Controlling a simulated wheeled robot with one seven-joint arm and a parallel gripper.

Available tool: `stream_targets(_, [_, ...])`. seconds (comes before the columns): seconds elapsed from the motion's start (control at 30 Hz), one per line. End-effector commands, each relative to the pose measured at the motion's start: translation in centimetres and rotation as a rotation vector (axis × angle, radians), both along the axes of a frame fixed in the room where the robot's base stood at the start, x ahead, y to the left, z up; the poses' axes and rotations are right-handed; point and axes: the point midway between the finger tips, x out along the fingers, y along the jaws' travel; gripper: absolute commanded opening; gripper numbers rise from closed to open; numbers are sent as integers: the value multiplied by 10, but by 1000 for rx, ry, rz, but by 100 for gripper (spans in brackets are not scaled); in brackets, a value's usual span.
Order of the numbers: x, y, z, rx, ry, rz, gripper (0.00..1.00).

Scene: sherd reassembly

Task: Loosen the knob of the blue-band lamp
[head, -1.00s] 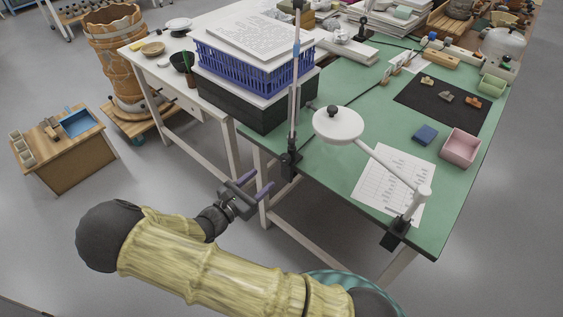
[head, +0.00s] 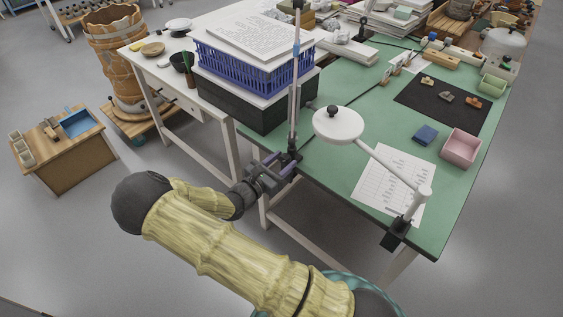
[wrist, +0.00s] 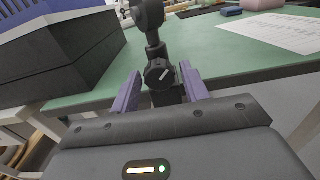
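My gripper (head: 277,161) is open at the clamp. In the wrist view its purple fingers (wrist: 161,78) stand left and right of the knob, with gaps on both sides. I cannot tell how deep the knob lies between them.
A white lamp (head: 338,124) is clamped farther right on the table edge, beside a printed sheet (head: 386,182). A black box (head: 265,100) under a blue basket (head: 255,68) stands close left of the pole. A pink tray (head: 461,147) lies at right.

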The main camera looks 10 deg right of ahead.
Motion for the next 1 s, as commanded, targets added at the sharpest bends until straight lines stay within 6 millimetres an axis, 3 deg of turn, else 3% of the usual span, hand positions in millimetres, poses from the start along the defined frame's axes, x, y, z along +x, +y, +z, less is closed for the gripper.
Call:
stream_targets(0.03, [0,0,0,0,0,0,34])
stream_targets(0.17, [0,0,0,0,0,0,9])
stream_targets(0.2, [0,0,0,0,0,0,8])
stream_targets(1.0, [0,1,0,-162,221,2,8])
